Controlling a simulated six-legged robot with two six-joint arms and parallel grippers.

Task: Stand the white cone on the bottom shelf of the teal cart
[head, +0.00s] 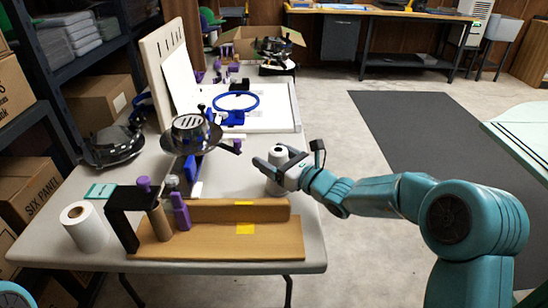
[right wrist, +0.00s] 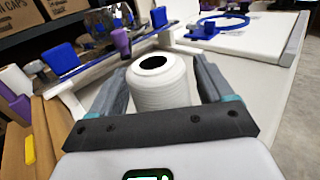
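The white cone (head: 279,168) is between the fingers of my right gripper (head: 281,172), near the table's right edge. In the right wrist view the white cone (right wrist: 160,82) has its dark open top towards the camera, with a finger of my right gripper (right wrist: 162,85) close along each side. I cannot tell whether the fingers press on it, or whether its base touches the table. A pale teal top (head: 530,130), perhaps the teal cart, shows at the right edge; no bottom shelf is visible. My left gripper is out of view.
A second white roll (head: 84,226) stands at the table's front left. A wooden board stand (head: 220,240) with purple and black parts lies in front. A metal pan-shaped object (head: 192,135) and a blue hoop (head: 236,101) are farther back. Floor with a dark mat (head: 420,140) lies right of the table.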

